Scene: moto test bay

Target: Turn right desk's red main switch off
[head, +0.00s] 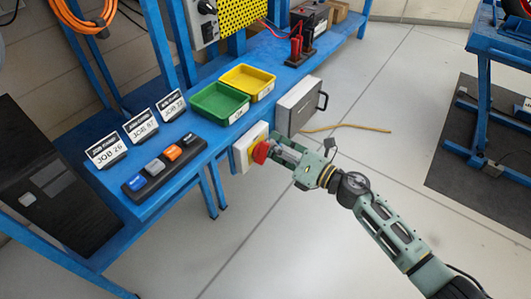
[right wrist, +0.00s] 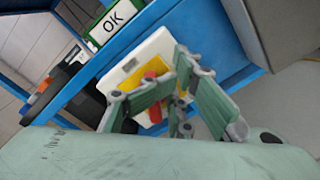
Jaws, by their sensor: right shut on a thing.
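The red main switch (head: 261,152) is a red knob on a pale box (head: 243,156) fixed to the front edge of the blue desk (head: 205,139). In the right wrist view, the red knob (right wrist: 153,84) stands on a yellow plate (right wrist: 137,82) in the white box (right wrist: 122,72). My right gripper (head: 274,153) is at the knob, its fingers (right wrist: 166,88) around it and shut on it. The fingers hide part of the knob, and I cannot tell its exact turn position. My left gripper is out of view.
Green (head: 220,103) and yellow (head: 247,82) bins stand on the desk. A grey case (head: 298,105) with a handle hangs on the desk front beside the switch. A button strip (head: 163,164) and job signs (head: 139,126) are at left. The floor in front is mostly clear.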

